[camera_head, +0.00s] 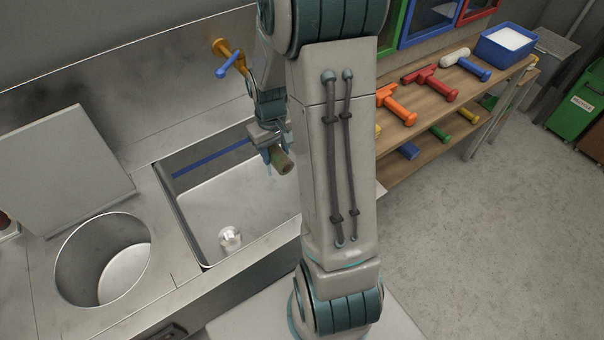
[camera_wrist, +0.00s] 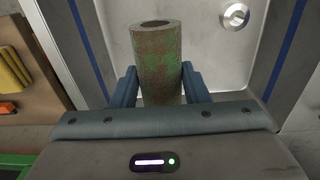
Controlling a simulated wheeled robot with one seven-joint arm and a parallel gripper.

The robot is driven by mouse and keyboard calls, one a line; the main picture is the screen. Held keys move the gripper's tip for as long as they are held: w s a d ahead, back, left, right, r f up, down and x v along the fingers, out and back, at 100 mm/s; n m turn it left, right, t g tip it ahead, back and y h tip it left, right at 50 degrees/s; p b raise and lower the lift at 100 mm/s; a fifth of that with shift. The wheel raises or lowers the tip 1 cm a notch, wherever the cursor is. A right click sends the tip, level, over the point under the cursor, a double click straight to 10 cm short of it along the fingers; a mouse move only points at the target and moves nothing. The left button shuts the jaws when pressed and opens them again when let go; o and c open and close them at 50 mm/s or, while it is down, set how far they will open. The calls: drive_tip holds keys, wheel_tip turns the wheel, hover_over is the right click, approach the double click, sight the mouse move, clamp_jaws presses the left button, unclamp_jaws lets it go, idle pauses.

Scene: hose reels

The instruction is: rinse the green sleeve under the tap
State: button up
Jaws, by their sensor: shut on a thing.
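The green sleeve (camera_wrist: 157,58) is a hollow cylinder with brownish dirt patches over its green surface. My gripper (camera_wrist: 158,88) is shut on it, one finger on each side in the wrist view. In the head view my gripper (camera_head: 273,156) holds the sleeve (camera_head: 283,163) over the right part of the sink basin (camera_head: 205,212). The tap (camera_head: 222,50) is orange with a blue lever (camera_head: 229,64), on the back wall above the sink. Its lower part is hidden behind my arm, so I cannot tell whether water runs.
A round bin opening (camera_head: 68,268) and a raised metal lid (camera_head: 62,185) lie left of the basin. A wooden shelf (camera_head: 462,105) at right holds several coloured tools and a blue tray (camera_head: 484,45). The floor between is clear.

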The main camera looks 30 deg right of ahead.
drive_tip(key=s+d+f+b, duration=0.1)
drive_tip(key=s+d+b, duration=0.3)
drive_tip(key=s, duration=0.2)
drive_tip(key=w+f+b, duration=0.1)
drive_tip(key=w+f, duration=0.1)
drive_tip(key=w, duration=0.5)
drive_tip(key=w+f, duration=0.2)
drive_tip(key=w, duration=0.5)
drive_tip(key=shift+f+b, duration=0.25)
drive_tip(key=shift+b, duration=0.15)
drive_tip(key=shift+a, duration=0.2)
drive_tip(key=shift+a, duration=0.3)
drive_tip(key=shift+d, duration=0.25)
drive_tip(key=shift+d, duration=0.2)
drive_tip(key=shift+a, duration=0.2)
idle(0.4)
drive_tip(key=shift+a, duration=0.25)
drive_tip(key=shift+d, duration=0.15)
